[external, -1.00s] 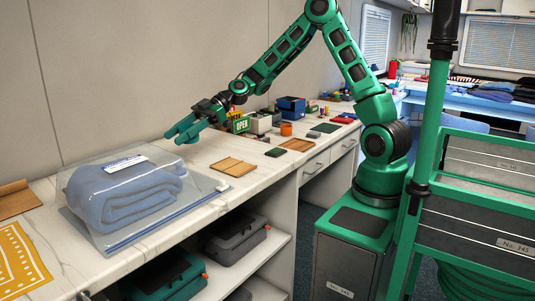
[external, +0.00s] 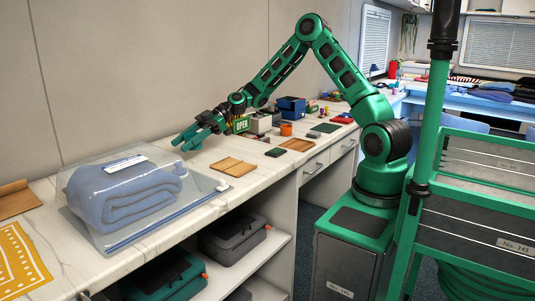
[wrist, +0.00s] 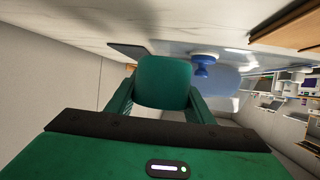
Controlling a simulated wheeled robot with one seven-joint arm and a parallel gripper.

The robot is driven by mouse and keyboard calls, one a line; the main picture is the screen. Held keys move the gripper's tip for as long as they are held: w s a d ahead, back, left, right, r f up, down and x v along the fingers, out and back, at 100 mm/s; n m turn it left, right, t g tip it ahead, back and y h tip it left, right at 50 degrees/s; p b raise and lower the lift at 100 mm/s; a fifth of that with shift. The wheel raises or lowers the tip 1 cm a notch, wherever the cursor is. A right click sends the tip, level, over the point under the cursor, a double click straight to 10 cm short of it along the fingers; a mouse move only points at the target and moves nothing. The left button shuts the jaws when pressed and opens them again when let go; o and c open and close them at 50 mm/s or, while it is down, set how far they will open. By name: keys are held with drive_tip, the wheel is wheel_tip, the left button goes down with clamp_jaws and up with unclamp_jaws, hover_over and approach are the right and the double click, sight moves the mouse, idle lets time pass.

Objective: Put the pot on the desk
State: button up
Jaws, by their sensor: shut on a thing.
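My gripper (external: 184,141) is low over the pale marble-topped counter (external: 222,155), beyond the bagged blue towel. In the wrist view, a dark green, round-cornered thing (wrist: 163,82) sits between the two green fingers, and my gripper is shut on it. Its shape is only partly visible, so I cannot tell whether it is the pot. In the external view it blends with my green fingers. I cannot tell whether it touches the counter. A small orange cup-like thing (external: 286,129) stands farther back on the counter. I cannot tell which surface is the desk.
The blue towel in a clear bag (external: 120,190) lies nearer the camera. A wooden tray (external: 233,167) and a dark green block (external: 275,152) lie to the right. The OPEN sign (external: 241,125) and small boxes stand behind. A bluish table (external: 465,105) is at the far right.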

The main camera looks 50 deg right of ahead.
sight(187, 161)
drive_tip(key=shift+w+d+f, duration=0.35)
drive_tip(key=shift+f, duration=1.75)
drive_tip(key=shift+f, duration=0.1)
drive_tip(key=o, duration=1)
drive_tip(key=shift+f, duration=0.1)
drive_tip(key=shift+o, duration=0.2)
drive_tip(key=v, duration=1)
drive_tip(key=shift+w+d, duration=0.1)
drive_tip(key=shift+d, duration=0.3)
